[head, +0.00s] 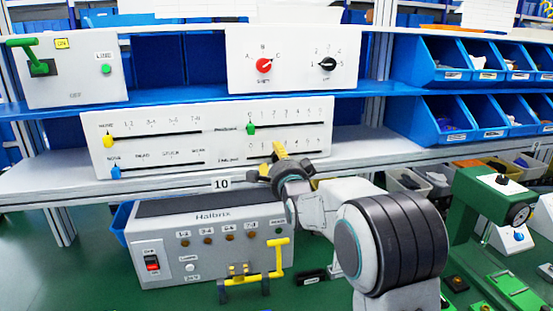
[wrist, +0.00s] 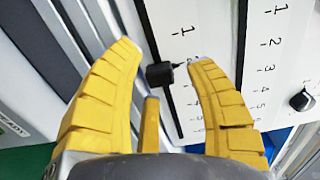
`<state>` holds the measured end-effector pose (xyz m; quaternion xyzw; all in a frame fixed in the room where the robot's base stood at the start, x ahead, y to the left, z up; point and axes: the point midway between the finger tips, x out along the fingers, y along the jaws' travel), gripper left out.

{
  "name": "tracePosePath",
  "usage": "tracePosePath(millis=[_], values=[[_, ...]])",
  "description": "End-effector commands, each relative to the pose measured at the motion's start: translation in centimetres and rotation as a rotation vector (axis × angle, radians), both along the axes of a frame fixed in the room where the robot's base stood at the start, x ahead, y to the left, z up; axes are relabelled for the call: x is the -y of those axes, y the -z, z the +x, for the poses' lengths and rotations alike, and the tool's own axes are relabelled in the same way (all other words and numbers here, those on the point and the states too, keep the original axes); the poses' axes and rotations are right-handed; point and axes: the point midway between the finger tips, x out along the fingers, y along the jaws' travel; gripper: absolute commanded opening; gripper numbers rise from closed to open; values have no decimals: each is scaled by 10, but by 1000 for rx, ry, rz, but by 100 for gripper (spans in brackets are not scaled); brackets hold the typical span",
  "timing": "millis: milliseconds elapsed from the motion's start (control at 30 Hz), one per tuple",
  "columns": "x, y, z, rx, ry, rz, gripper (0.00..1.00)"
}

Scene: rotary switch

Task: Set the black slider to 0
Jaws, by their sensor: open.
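The black slider (wrist: 160,75) is a small dark knob on a dark slot in the white panel (wrist: 215,25). It stands between my gripper's two yellow fingertips (wrist: 162,55) in the wrist view, with a gap to the left finger and a smaller one to the right. My gripper is open. The slider sits below the 1 of its scale, about level with a mark partly covered by the right fingertip. The 0 is out of the wrist view. In the head view my gripper (head: 280,155) is at the panel's lower right and hides the slider.
The same panel holds a green slider (head: 251,128), a yellow slider (head: 108,140) and a blue slider (head: 116,172). A panel with red (head: 264,65) and black (head: 328,64) rotary knobs stands above. A grey box (head: 210,240) with yellow parts is below.

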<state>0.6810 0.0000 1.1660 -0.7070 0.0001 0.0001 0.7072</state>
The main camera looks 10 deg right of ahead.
Motion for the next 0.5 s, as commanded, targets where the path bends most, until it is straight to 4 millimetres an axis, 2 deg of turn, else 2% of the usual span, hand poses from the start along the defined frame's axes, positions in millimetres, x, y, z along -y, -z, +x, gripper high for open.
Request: tracePosePath(millis=[267,300,500], values=[[0,0,1,0,0,0,50],[0,0,1,0,0,0,52],[0,0,1,0,0,0,35]])
